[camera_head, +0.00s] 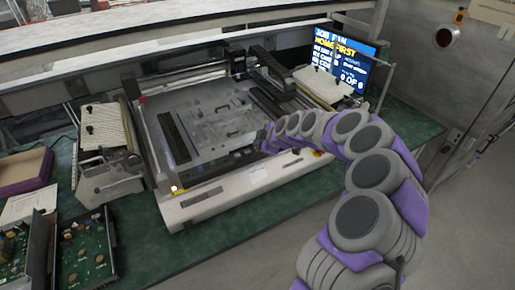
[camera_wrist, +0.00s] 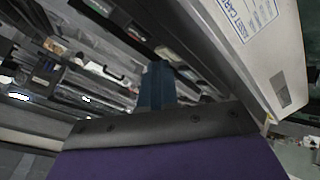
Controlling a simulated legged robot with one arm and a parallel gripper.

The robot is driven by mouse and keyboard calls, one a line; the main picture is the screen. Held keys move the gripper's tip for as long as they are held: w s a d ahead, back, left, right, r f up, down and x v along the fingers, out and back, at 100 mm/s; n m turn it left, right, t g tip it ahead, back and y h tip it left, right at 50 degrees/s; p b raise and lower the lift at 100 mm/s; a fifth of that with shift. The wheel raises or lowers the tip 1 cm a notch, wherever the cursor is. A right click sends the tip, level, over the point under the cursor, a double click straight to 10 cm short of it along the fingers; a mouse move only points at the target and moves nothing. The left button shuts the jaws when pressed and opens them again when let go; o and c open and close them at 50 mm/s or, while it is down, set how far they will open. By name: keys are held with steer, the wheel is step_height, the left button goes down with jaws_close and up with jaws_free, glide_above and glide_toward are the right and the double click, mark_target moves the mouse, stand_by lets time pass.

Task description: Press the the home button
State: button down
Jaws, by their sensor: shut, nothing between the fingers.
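The machine (camera_head: 245,185) has a pale front panel and stands on a green bench top. A small yellow mark sits at the panel's right end, by my arm. I cannot tell which is the home button. My gripper (camera_wrist: 155,85) is shut and empty. In the wrist view its dark blue fingers point toward the machine's interior, beside the labelled panel (camera_wrist: 285,60). In the head view my arm reaches from the right to above the panel's right part; the fingertips are hard to make out there.
A blue screen (camera_head: 340,62) at the back right shows text including "HOME FIRST". Green circuit boards (camera_head: 85,250) and a purple tray (camera_head: 22,168) lie at left. A fixture (camera_head: 105,175) stands left of the machine, and a wall is at right.

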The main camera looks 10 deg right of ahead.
stand_by(0.6)
steer(key=shift+r, duration=0.7)
steer(key=shift+r, duration=2.5)
